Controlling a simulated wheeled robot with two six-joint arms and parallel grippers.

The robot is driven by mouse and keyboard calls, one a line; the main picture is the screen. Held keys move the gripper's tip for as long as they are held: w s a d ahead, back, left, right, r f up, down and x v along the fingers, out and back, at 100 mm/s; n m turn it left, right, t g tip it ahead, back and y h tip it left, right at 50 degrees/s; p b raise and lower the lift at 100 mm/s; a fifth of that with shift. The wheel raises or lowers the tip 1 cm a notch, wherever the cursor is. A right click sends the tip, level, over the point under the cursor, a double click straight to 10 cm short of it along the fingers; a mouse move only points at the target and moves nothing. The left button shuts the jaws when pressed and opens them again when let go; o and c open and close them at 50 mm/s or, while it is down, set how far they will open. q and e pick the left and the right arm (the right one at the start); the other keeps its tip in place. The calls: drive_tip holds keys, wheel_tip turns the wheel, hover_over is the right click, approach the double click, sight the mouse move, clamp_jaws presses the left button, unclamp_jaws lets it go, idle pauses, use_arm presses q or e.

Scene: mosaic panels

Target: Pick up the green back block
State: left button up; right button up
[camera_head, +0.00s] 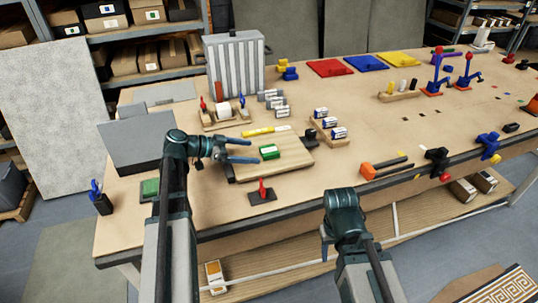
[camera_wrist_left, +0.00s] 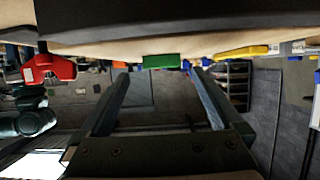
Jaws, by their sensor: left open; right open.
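The green block (camera_head: 269,152) lies on a wooden board (camera_head: 300,160) on the workbench. My left gripper (camera_head: 253,152) is open and empty, just left of the block, with its fingers pointing towards it. In the left wrist view, which looks upside down, the green block (camera_wrist_left: 161,61) shows beyond and between the two open fingertips (camera_wrist_left: 161,76). I see no contact between the fingers and the block. My right gripper (camera_head: 325,242) is at the bench's front edge, away from the block; its fingers are mostly hidden behind its wrist.
A yellow piece (camera_head: 265,131) lies at the back of the board. A red-handled tool (camera_head: 262,190) stands in front of it and also shows in the left wrist view (camera_wrist_left: 45,68). White-and-blue blocks (camera_head: 338,133) lie on a tray to the right. An orange-headed mallet (camera_head: 370,171) lies further right.

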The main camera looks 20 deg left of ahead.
sight(264, 151)
use_arm(q)
drive_tip(key=b+x, duration=0.1)
drive_tip(key=x, duration=0.4)
drive_tip(key=shift+w+d+r+b, duration=0.1)
drive_tip(key=shift+w+b, duration=0.15)
drive_tip(key=shift+b, duration=0.05)
drive_tip(key=shift+r, duration=0.1)
drive_tip(key=shift+c, duration=0.2)
use_arm(e)
drive_tip(key=shift+f, duration=0.8)
use_arm(q)
drive_tip(key=c, duration=1.3)
